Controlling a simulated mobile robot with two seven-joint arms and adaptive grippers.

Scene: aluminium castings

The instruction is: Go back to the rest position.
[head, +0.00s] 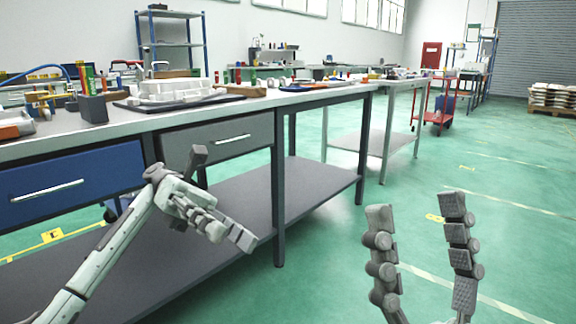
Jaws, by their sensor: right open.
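My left gripper (220,198) is in front of the workbench, below the level of its top and near the grey drawer. Its fingers are spread apart with nothing between them. My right gripper (417,212) points up at the lower right, over the green floor. Its two fingers stand well apart and empty. Both grippers look clear of the bench and its objects. A pale casting (172,90) lies on a dark tray (128,106) on the bench top.
The workbench (300,98) has a blue drawer (75,182), a grey drawer (222,137) and a lower shelf (312,190). Small tools and a grey holder (93,108) stand on top. A red trolley (432,117) is further back. The floor at right is open.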

